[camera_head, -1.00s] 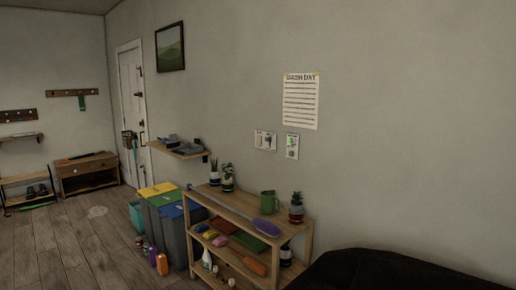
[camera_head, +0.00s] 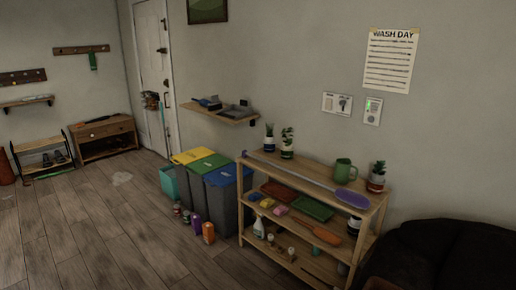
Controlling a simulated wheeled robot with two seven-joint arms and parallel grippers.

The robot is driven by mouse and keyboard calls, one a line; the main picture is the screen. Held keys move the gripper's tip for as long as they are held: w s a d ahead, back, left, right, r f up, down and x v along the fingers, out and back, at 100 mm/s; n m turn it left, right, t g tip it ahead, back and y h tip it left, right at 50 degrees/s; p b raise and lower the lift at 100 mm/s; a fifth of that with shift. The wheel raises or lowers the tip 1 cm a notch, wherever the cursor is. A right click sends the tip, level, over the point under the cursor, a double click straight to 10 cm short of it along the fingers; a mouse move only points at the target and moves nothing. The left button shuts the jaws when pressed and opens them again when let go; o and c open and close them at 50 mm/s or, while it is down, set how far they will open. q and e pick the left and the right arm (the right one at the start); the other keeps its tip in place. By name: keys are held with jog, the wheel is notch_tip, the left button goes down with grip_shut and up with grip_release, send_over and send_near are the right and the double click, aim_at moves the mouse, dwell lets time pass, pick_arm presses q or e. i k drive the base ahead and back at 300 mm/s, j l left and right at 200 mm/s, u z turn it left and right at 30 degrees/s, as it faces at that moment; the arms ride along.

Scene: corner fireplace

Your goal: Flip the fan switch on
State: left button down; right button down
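Two small white wall plates are on the wall above the wooden shelf. The left plate (camera_head: 337,103) is wider and has a dark, switch-like part on its right half. The right plate (camera_head: 372,111) has a green lit part at its top and a round part below. Their labels are too small to read, so I cannot tell for sure which one is the fan switch or how it is set. Neither of my grippers is in view.
A wooden shelf (camera_head: 318,166) with plants, a green mug (camera_head: 343,170) and brushes stands under the plates. A black couch-like piece (camera_head: 440,255) fills the lower right. Bins (camera_head: 222,197) stand left of the shelf.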

aim_at(328, 103)
jog(key=i+j+u, duration=0.1)
jog(key=i+j, duration=1.45)
jog(key=i+l, duration=0.2)
jog(key=i, duration=0.25)
jog(key=i+l, duration=0.25)
jog(key=i, duration=0.15)
jog(key=i+l, duration=0.2)
jog(key=i, duration=0.25)
jog(key=i+l, duration=0.15)
jog(key=l, duration=0.2)
jog(key=i+l, duration=0.15)
jog(key=l, duration=0.25)
jog(key=i+l, duration=0.1)
jog(key=l, duration=0.25)
jog(key=i+u, duration=0.05)
